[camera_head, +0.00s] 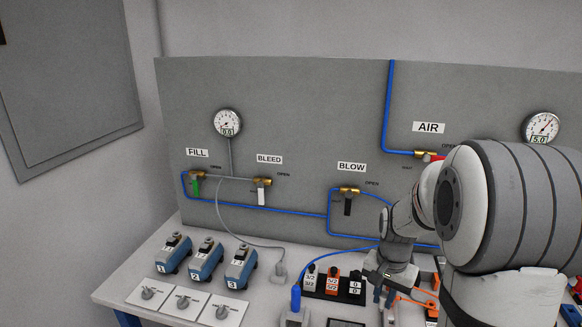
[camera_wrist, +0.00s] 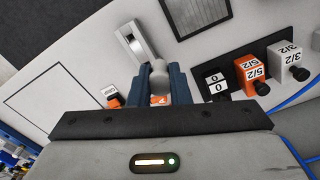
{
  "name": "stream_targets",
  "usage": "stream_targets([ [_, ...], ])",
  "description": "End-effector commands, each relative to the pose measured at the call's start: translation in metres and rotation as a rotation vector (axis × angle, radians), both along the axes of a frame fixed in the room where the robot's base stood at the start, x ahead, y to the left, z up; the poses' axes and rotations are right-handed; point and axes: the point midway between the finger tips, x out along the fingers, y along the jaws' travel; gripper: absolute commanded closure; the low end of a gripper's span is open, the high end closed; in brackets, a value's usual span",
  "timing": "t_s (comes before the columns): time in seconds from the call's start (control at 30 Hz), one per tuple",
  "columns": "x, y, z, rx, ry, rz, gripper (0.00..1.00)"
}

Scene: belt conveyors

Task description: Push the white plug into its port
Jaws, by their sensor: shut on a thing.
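My gripper (camera_wrist: 160,82) has its two blue fingers closed around a small white-grey piece (camera_wrist: 158,70), which looks like the white plug. Its lower part is hidden between the fingers. Just beyond the fingertips in the wrist view is a pale block with a dark slot (camera_wrist: 134,44), perhaps the port. I cannot tell whether the piece touches it. An orange patch (camera_wrist: 158,99) shows between the fingers. In the head view my gripper (camera_head: 378,297) is low over the bench, right of the valve blocks, and the held piece cannot be made out.
Labelled valve blocks (camera_head: 333,283) stand close by; they also show in the wrist view (camera_wrist: 252,74). A dark panel (camera_wrist: 200,14) lies on the bench. A blue plug and hose (camera_head: 295,298) and numbered blue units (camera_head: 206,259) are further left.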

Motion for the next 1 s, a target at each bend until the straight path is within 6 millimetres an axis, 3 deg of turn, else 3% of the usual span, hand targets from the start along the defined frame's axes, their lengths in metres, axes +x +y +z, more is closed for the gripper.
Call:
stream_targets([
  [0.03, 0.015, 0.016, -0.009, 0.001, 0.004, 0.11, 1.0],
  [0.2, 0.054, 0.061, -0.032, 0.001, 0.003, 0.443, 1.0],
  [0.37, 0.072, 0.089, -0.046, 0.0, 0.002, 0.628, 1.0],
  [1.0, 0.076, 0.094, -0.048, -0.001, 0.0, 0.669, 1.0],
])
